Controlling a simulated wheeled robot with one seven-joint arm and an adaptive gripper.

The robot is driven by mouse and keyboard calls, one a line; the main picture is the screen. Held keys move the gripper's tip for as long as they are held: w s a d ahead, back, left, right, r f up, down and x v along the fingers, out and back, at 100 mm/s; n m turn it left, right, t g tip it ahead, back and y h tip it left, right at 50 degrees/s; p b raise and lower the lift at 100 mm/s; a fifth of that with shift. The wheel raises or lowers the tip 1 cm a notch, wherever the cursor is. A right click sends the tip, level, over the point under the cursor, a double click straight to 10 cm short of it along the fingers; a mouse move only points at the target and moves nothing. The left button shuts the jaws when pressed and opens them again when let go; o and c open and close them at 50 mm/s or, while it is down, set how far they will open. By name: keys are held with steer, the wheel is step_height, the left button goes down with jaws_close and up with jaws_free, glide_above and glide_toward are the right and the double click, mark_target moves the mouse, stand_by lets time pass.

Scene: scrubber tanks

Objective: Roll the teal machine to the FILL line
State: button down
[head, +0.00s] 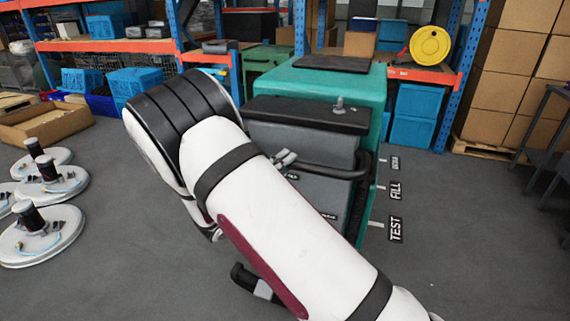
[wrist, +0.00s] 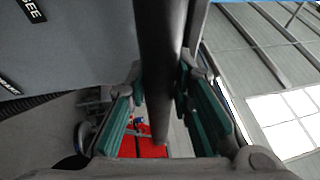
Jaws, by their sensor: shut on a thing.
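The teal machine (head: 365,85) stands upright in the middle of the head view, with a grey front and a dark top cover. A dark bar handle (head: 335,173) sticks out of its front; it also crosses the wrist view as a dark bar (wrist: 158,50). My gripper (head: 284,159) is shut on this handle, with its teal-padded fingers on either side of the bar in the wrist view (wrist: 163,80). The FILL mark (head: 396,191) is on the floor right of the machine, between TEST (head: 396,229) and a farther, unreadable mark (head: 395,163). My arm hides the machine's lower left.
Round white floor units (head: 42,235) stand at the left, near an open cardboard box (head: 45,125). Shelves with blue bins (head: 415,108) are behind the machine. Stacked cartons (head: 505,80) and a dark table (head: 550,125) are at the right. The floor right of the marks is clear.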

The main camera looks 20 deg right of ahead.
steer(key=shift+s+a+p, duration=0.3)
steer(key=shift+s+a, duration=0.15)
steer(key=shift+s, duration=0.2)
steer(key=c, duration=1.4)
jaws_free()
steer(key=shift+w, duration=0.15)
steer(key=v, duration=1.2)
